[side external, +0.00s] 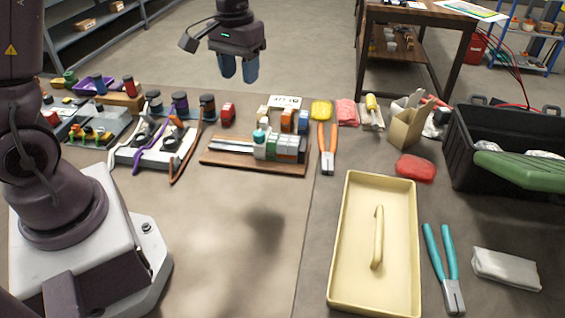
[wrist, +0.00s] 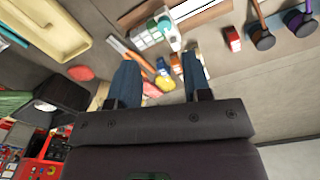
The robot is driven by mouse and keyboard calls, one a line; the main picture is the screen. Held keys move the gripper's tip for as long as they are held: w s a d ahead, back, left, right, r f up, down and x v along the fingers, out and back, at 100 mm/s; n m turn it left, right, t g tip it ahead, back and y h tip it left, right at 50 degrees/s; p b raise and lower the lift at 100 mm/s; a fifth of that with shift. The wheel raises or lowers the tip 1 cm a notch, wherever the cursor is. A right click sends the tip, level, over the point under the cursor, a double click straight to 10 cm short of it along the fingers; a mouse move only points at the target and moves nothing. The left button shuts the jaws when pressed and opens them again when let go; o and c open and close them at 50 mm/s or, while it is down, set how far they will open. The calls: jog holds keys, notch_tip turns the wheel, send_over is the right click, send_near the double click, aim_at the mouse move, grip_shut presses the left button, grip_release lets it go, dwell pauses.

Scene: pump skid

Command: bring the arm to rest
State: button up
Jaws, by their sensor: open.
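My gripper (side external: 238,70) hangs in the air above the far part of the table in the side external view, fingers pointing down. Its two blue fingers are apart with nothing between them. In the wrist view my gripper (wrist: 160,80) also shows open, with table items seen beyond the fingertips. Below and in front of it in the side view is a wooden board (side external: 225,157) with a rail of terminal blocks (side external: 283,148). A shadow falls on the bare table in front of the board.
A cream tray (side external: 336,240) with a handle-like bar stands front right. Orange pliers (side external: 328,152), teal pliers (side external: 443,270), a red pouch (side external: 415,168) and an open black toolbox (side external: 478,150) lie around it. Left are a manifold board (side external: 128,157) and several bottles. The table's front middle is clear.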

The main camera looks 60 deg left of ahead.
jog(key=s+d+r+m+t, duration=0.2)
jog(key=s+d+r, duration=0.2)
jog(key=s, duration=0.4)
jog(key=s+d+r+m+t, duration=0.3)
jog(key=s+d+r, duration=0.2)
jog(key=s, duration=0.3)
jog(key=shift+s+d+r, duration=0.2)
jog(key=shift+s+r, duration=0.05)
jog(key=shift+r, duration=0.5)
dwell(0.3)
